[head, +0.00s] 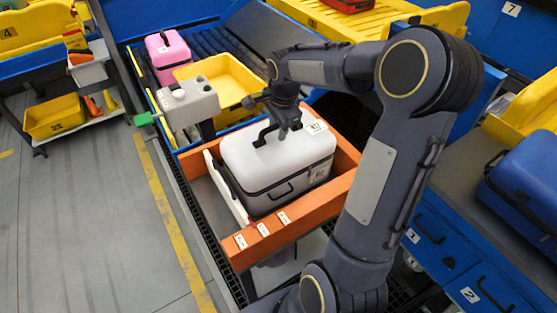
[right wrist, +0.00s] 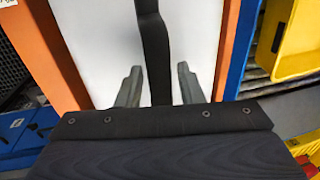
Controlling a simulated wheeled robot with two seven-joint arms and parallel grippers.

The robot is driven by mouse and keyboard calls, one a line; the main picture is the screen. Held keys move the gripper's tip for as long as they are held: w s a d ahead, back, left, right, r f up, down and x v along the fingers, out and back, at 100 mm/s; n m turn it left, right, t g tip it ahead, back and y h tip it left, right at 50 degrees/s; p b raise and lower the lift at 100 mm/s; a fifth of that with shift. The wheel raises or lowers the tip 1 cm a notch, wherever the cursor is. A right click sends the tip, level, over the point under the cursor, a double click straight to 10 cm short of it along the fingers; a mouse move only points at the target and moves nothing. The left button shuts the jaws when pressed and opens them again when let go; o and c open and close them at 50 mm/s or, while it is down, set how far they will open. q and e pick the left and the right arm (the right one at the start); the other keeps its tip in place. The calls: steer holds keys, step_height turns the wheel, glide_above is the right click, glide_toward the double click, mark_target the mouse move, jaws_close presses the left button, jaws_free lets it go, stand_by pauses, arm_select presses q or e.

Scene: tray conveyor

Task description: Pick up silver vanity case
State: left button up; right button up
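The silver vanity case (head: 262,163) sits upright in an orange-sided tray (head: 312,217) in the head view. It has a dark handle on top and another on its front side. My right gripper (head: 287,129) is above the case at its top handle. In the right wrist view the case's pale top (right wrist: 95,40) fills the middle. The dark handle (right wrist: 153,50) runs between the two grey fingertips of my right gripper (right wrist: 158,88), with gaps on both sides. The fingers are open. My left gripper is not in view.
A yellow tray (head: 243,92) and a pink case (head: 168,50) are on the conveyor behind. A grey control box (head: 188,104) stands at the conveyor's left edge. A blue case (head: 530,175) lies at the right. The floor (head: 75,220) at left is clear.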

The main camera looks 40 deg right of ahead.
steer(key=shift+f, duration=0.15)
jaws_close()
stand_by(1.4)
stand_by(0.3)
